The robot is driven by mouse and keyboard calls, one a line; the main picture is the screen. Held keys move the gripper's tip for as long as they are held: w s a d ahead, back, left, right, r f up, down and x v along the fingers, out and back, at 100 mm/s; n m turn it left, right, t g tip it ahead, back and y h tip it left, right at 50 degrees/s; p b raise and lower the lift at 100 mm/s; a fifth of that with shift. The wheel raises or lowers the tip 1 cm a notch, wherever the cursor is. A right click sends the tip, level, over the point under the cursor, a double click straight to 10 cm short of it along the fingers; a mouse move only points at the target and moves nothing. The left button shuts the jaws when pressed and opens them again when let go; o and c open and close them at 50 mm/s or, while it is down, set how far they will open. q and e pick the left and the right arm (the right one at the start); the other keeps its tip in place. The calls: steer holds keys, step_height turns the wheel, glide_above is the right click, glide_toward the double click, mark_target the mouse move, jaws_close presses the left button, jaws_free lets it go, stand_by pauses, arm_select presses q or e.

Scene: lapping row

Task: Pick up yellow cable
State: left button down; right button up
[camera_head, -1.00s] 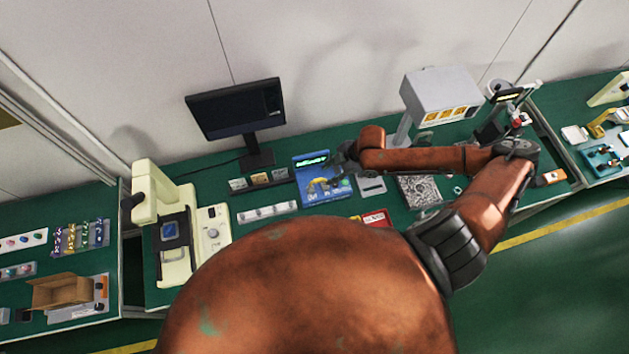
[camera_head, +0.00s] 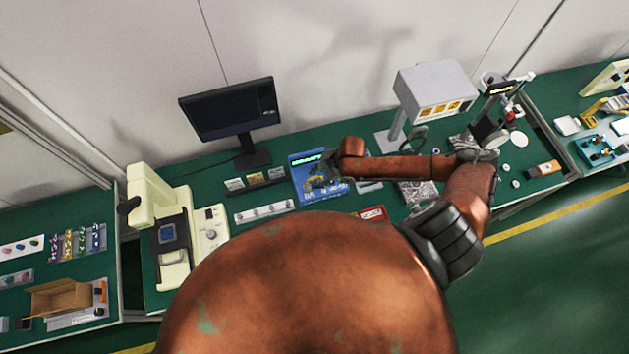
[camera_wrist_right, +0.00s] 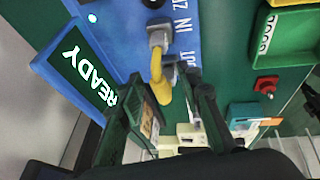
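The yellow cable (camera_wrist_right: 157,72) shows in the right wrist view as a short, thick bend. It runs down from a grey plug (camera_wrist_right: 158,35) on the blue panel of a device with a lit READY screen (camera_wrist_right: 88,78). My right gripper (camera_wrist_right: 166,80) is open, its two dark fingers apart on either side of the cable. I cannot tell whether they touch it. In the head view the right gripper (camera_head: 326,180) is over the blue device (camera_head: 303,185), and the cable is too small to make out clearly. My left gripper is not in view.
A monitor (camera_head: 230,110) stands behind the device on the green bench. A cream microscope-like machine (camera_head: 150,200) is at the left, and a grey box on a post (camera_head: 435,88) at the right. A red-marked card (camera_head: 373,212) lies in front.

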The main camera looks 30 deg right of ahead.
steer(key=shift+c, duration=0.7)
jaws_close()
steer(key=shift+r, duration=0.15)
